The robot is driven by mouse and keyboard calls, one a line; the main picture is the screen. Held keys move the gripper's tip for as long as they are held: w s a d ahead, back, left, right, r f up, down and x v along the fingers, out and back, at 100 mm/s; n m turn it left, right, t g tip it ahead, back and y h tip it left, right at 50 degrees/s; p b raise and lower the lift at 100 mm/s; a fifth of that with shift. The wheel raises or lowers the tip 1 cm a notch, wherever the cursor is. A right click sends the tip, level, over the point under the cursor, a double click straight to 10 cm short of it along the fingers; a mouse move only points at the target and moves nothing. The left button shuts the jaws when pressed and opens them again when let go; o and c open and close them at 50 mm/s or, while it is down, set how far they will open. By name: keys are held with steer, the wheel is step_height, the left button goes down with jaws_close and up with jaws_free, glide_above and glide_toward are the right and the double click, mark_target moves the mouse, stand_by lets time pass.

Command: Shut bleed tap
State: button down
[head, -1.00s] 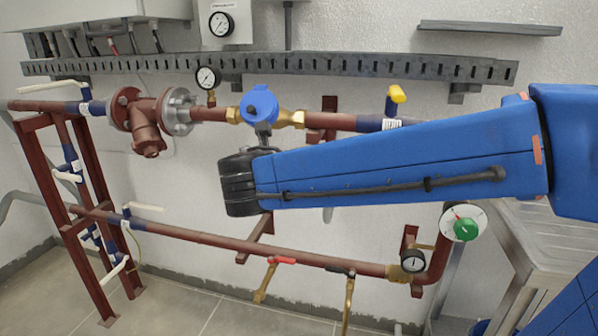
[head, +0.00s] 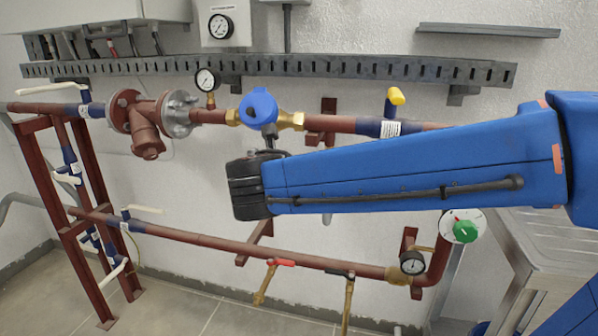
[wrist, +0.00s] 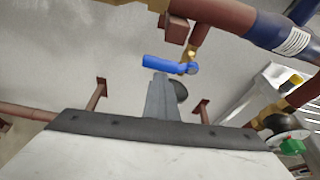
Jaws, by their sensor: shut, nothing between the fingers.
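A tap with a blue lever (wrist: 165,63) and a brass body (wrist: 189,57) hangs below a brown-red pipe in the wrist view. No label shows that it is the bleed tap. Its lever lies roughly level, pointing left in the picture. My gripper (wrist: 160,78) is shut and empty, its grey fingertips just below the lever in the picture. I cannot tell whether they touch it. In the head view my blue arm hides this tap. A red-handled tap (head: 282,262) and a black-handled tap (head: 341,272) are on the lower pipe.
The upper pipe (head: 340,124) carries a blue-capped fitting (head: 258,107) and a yellow-handled valve (head: 396,96). Open floor (head: 190,300) lies below.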

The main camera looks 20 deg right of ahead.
steer(key=shift+v, duration=8.65)
steer(key=s+d+f+m+g+y, duration=0.1)
steer(key=s+d+f+m+g, duration=0.1)
steer(key=d+f+m+g, duration=0.65)
steer(key=s+d+f+m+y, duration=0.3)
steer(key=d+f+m, duration=0.2)
steer(key=m, duration=0.6)
steer(key=s+d+f+m+t+y, duration=0.1)
steer(key=s+d+f+m+y, duration=0.2)
steer(key=f+m, duration=0.7)
steer(key=s+d+m, duration=0.1)
steer(key=d, duration=0.1)
steer(key=shift+s+d+f+y, duration=0.2)
steer(key=shift+d+y, duration=0.1)
